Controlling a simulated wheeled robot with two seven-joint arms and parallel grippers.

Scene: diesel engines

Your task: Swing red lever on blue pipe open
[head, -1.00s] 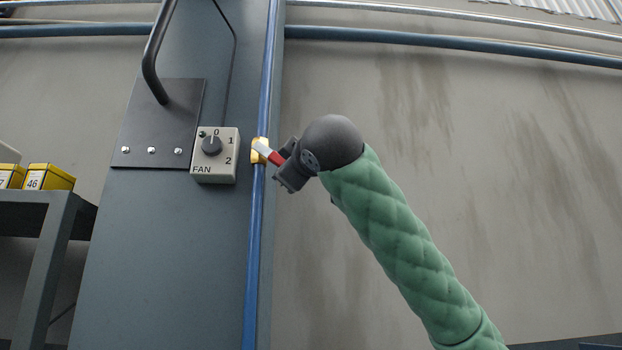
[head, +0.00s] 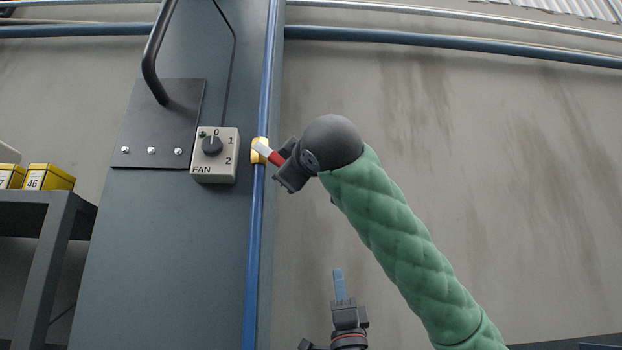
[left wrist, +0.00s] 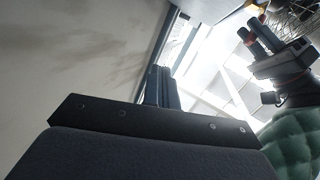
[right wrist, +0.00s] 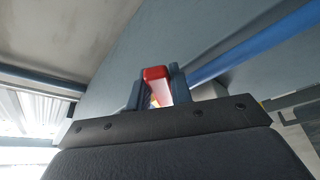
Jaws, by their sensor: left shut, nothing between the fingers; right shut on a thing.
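The blue pipe (head: 254,245) runs up the edge of the grey column, with a brass valve body (head: 259,150) on it. The lever (head: 274,157), red with a pale part near the valve, slants down and right from the valve. My right gripper (head: 283,163) is shut on the lever's outer part, and its fingers hide that end. In the right wrist view the red lever (right wrist: 155,74) sits between both fingers. My left gripper (head: 339,276) is shut and empty, pointing up, below and right of the valve. Its closed fingers show in the left wrist view (left wrist: 160,85).
A fan switch box (head: 214,156) is mounted on the column, just left of the valve. A dark plate (head: 160,110) with a bent handle (head: 152,65) is further left. Yellow boxes (head: 50,177) stand on a shelf at the left. The wall right of the column is bare.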

